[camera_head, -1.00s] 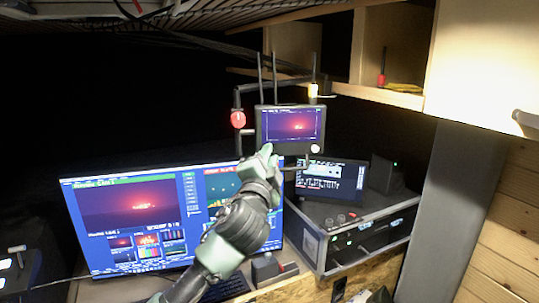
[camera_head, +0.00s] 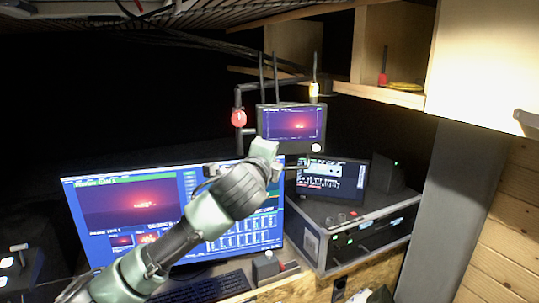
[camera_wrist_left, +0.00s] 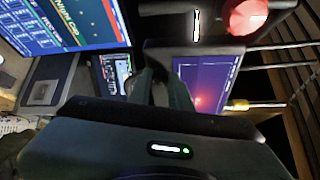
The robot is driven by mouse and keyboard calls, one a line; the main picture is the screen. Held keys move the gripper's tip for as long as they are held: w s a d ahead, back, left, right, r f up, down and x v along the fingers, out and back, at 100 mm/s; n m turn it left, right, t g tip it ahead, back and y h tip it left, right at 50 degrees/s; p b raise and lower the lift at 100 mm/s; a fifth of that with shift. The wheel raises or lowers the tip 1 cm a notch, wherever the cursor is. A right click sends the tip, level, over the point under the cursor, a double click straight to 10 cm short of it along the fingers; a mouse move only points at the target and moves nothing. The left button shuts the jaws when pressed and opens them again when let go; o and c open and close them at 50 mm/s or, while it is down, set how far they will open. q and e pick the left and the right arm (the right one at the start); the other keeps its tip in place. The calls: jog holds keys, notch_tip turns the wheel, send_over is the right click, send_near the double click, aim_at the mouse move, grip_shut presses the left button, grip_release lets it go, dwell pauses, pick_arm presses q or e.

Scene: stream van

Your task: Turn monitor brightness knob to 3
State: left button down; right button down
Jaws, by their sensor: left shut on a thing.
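The small monitor (camera_head: 291,122) stands on a dark frame above the desk, with a dark red picture on its screen. Its pale brightness knob (camera_head: 316,147) is at the lower right corner of its front. My left gripper (camera_head: 309,160) reaches to this corner from below and is shut on the knob. In the left wrist view my left fingers (camera_wrist_left: 161,83) come together at the edge of the small monitor (camera_wrist_left: 206,80) and hide the knob there. I cannot read any brightness number or knob marking. My right gripper is not in view.
A wide computer screen (camera_head: 130,205) stands behind my left arm. A tablet-like display (camera_head: 333,180) and a dark rack box (camera_head: 365,228) are to the right. A red round thing (camera_head: 239,118) is left of the small monitor. A wooden shelf (camera_head: 385,96) is above right.

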pick_arm(q)
jog(key=shift+f, duration=0.1)
dwell(0.5)
jog(key=c, duration=1.3)
grip_release()
jog(key=s+a+b, duration=0.1)
jog(key=s+b, duration=0.3)
jog(key=s, duration=0.3)
jog(key=shift+s+r, duration=0.3)
jog(key=shift+r, duration=0.15)
jog(key=shift+f, duration=0.1)
